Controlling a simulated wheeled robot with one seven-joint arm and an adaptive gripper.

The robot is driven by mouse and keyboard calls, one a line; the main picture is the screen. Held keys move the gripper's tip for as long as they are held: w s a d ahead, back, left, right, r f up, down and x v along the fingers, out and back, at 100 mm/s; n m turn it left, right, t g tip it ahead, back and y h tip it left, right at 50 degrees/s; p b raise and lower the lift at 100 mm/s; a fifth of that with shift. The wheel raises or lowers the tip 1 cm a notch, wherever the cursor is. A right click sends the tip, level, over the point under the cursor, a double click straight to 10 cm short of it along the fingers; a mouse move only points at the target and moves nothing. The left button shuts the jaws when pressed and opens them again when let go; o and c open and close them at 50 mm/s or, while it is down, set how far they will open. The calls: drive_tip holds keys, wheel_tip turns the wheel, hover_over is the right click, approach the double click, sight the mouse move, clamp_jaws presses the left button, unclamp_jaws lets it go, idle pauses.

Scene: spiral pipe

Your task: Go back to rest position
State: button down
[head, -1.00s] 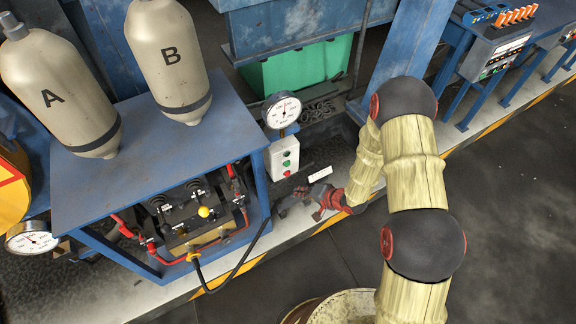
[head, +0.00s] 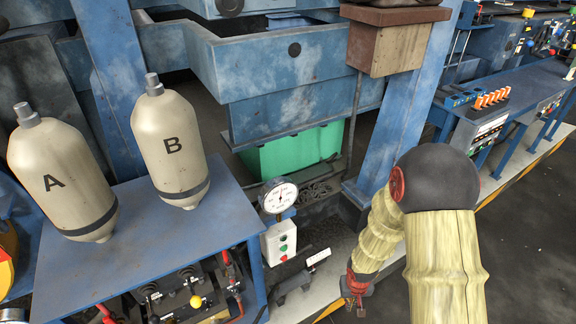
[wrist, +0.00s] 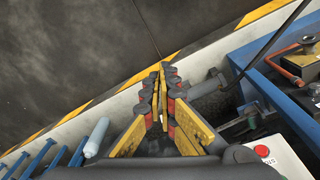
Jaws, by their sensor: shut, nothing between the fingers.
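My gripper (head: 358,304) is at the lower middle right of the head view, beside my tan padded arm and pointing down. In the wrist view my gripper (wrist: 163,70) has its yellow-and-black fingers together at the tips, with nothing between them. A grey pipe-like part (head: 292,286) lies left of the gripper, below the control box, with a gap between them. In the wrist view a grey fitting (wrist: 206,86) shows just right of the fingertips; I cannot tell how far below it is.
A blue table (head: 135,232) carries beige tanks A (head: 62,170) and B (head: 170,142). A gauge (head: 278,196) stands above a white button box (head: 279,242). A blue post (head: 402,105) rises behind my arm. Dark open floor (head: 530,235) lies at right.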

drive_tip(key=s+r+t, duration=0.1)
drive_tip(key=s+r, duration=0.4)
drive_tip(key=r, duration=0.9)
drive_tip(key=s+a+r+t, duration=0.1)
drive_tip(key=s+r, duration=0.4)
drive_tip(key=r, duration=0.9)
drive_tip(key=s+r+t, duration=0.2)
drive_tip(key=s+r, duration=0.3)
drive_tip(key=r, duration=0.9)
drive_tip(key=shift+s+a+t+y, duration=0.3)
drive_tip(key=shift+s, duration=0.05)
drive_tip(key=shift+f, duration=0.1)
